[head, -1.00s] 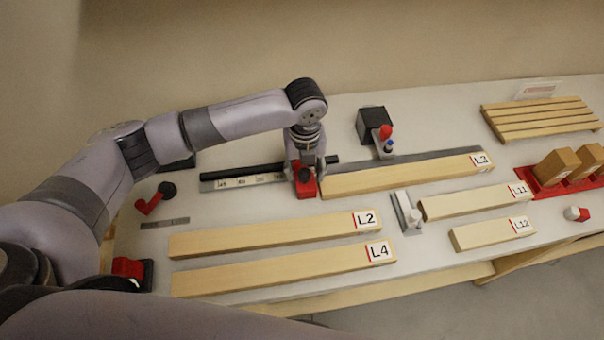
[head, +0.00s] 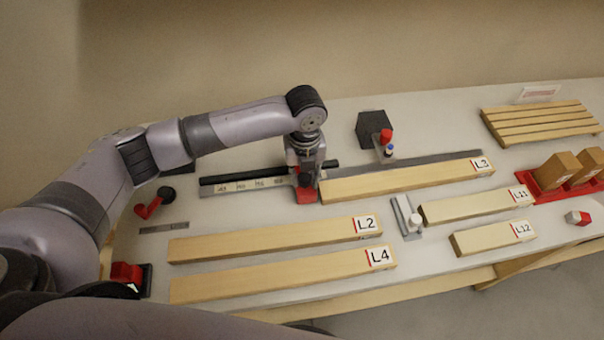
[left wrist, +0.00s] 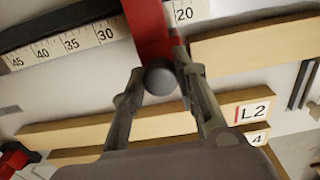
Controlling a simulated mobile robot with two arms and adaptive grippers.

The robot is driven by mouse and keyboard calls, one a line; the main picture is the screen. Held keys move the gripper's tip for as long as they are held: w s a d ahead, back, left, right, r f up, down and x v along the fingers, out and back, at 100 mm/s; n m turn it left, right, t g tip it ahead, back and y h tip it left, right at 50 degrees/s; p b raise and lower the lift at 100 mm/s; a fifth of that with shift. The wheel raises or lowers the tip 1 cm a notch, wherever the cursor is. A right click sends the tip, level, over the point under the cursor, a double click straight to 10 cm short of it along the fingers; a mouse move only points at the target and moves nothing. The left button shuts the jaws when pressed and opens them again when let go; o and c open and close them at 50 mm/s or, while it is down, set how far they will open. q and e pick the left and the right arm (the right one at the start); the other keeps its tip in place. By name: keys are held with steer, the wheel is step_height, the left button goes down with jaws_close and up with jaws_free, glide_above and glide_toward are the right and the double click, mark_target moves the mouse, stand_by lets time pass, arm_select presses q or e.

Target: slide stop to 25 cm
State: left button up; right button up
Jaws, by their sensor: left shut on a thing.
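The red stop (head: 306,196) sits on the fence ruler (head: 250,185), near the left end of board L3 (head: 410,180). My left gripper (head: 305,178) is down over the stop. In the left wrist view its fingers (left wrist: 162,82) are shut around the round grey knob (left wrist: 160,77) at the near end of the red stop arm (left wrist: 149,28). The ruler (left wrist: 75,45) reads 45, 40, 35 and 30 left of the stop and 20 just right of it. The stop covers the part between 30 and 20. My right gripper is out of view.
Boards L2 (head: 270,240) and L4 (head: 280,274) lie in front of the ruler. A black block (head: 372,127) with a red knob stands behind L3. A red-handled lever (head: 150,207) is at left. L11 (head: 475,205) and L12 (head: 490,238) lie right.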

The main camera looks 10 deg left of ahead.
arm_select(q)
steer(key=shift+s+a+p, duration=0.25)
steer(key=shift+a+p, duration=0.2)
steer(key=shift+a, duration=0.15)
steer(key=shift+s+a+p, duration=0.35)
steer(key=shift+a+p, duration=0.15)
steer(key=shift+a, duration=0.4)
steer(key=shift+s+a+p, duration=0.35)
steer(key=shift+a+p, duration=0.1)
steer(key=shift+a, duration=0.4)
steer(key=o, duration=0.9)
steer(key=shift+d, duration=0.1)
